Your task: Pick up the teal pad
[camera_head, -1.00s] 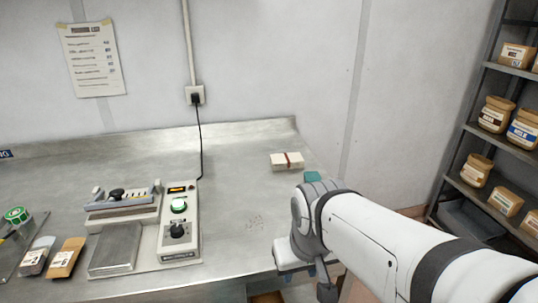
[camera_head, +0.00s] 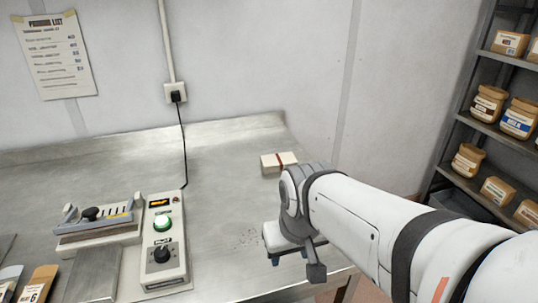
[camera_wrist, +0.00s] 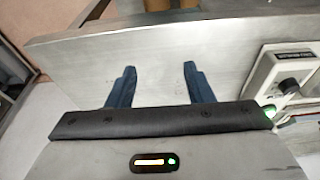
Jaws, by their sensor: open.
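The teal pad is in neither current view; the place where it lay, beside the banded white stack, is now behind my arm in the head view. My gripper (camera_head: 288,258) hangs over the front right part of the metal bench (camera_head: 215,225).
A white stack with a red band (camera_head: 278,162) lies near the bench's back right corner. A control box with a green button (camera_head: 162,245) and a clamp device (camera_head: 92,222) stand left. The bench middle is clear.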

